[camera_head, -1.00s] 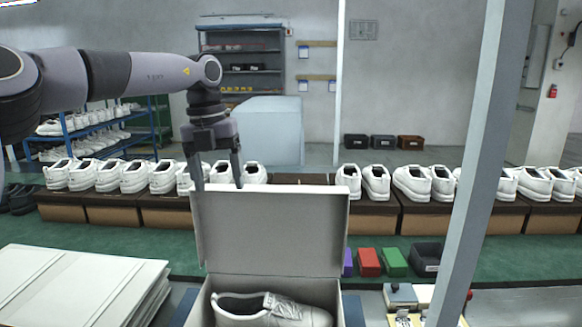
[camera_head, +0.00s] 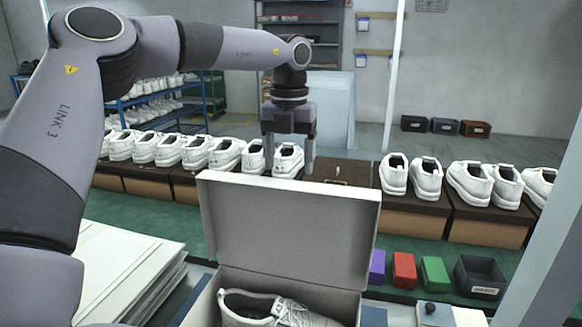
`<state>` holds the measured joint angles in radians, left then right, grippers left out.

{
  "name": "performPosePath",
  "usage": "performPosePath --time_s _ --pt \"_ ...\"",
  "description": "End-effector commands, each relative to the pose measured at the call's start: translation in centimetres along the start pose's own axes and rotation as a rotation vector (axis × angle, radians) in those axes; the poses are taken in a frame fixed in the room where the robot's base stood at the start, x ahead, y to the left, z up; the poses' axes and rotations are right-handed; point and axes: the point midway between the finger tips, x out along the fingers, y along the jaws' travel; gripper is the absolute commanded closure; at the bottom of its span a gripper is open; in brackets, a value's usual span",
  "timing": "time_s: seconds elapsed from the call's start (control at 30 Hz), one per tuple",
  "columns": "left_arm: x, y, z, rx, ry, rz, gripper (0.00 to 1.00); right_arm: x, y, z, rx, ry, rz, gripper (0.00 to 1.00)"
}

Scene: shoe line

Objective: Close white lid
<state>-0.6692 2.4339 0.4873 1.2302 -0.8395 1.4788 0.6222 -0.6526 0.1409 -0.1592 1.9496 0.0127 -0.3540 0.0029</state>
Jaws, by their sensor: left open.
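The white lid (camera_head: 290,232) of the shoe box stands raised at the back of the box, in the middle of the head view. The box (camera_head: 205,308) is open at the bottom centre, and a white shoe (camera_head: 275,312) lies in it. My left gripper (camera_head: 290,170) is open and empty, its fingers pointing down behind the lid's top edge. The lower finger tips are close to that edge; I cannot tell whether they touch it. My right gripper is not in view.
Pairs of white shoes (camera_head: 410,175) stand on boxes along the green conveyor behind the lid. Purple, red (camera_head: 404,270) and green (camera_head: 435,274) blocks and a dark bin (camera_head: 480,277) lie to the right. Flat white cartons (camera_head: 125,265) are stacked at the left.

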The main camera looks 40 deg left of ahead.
Motion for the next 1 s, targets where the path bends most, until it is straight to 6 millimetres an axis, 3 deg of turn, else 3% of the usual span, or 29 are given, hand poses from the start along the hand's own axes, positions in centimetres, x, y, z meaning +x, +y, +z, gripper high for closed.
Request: performPosePath --time_s 0.2,0.5,0.7,0.73,1.0 --pt "2.2 0.0 0.0 0.0 0.001 0.0 0.28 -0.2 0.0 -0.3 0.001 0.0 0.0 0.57" --pt "2.5 0.0 0.0 0.0 -0.002 -0.001 0.28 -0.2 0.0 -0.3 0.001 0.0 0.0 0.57" --pt "2.5 0.0 0.0 0.0 -0.001 -0.001 0.93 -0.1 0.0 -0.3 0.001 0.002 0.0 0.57" --pt "2.5 0.0 0.0 0.0 -0.001 -0.001 1.0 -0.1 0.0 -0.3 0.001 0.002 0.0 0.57" --pt "2.5 0.2 0.0 -0.001 -0.008 -0.001 1.0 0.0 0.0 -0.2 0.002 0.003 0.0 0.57"
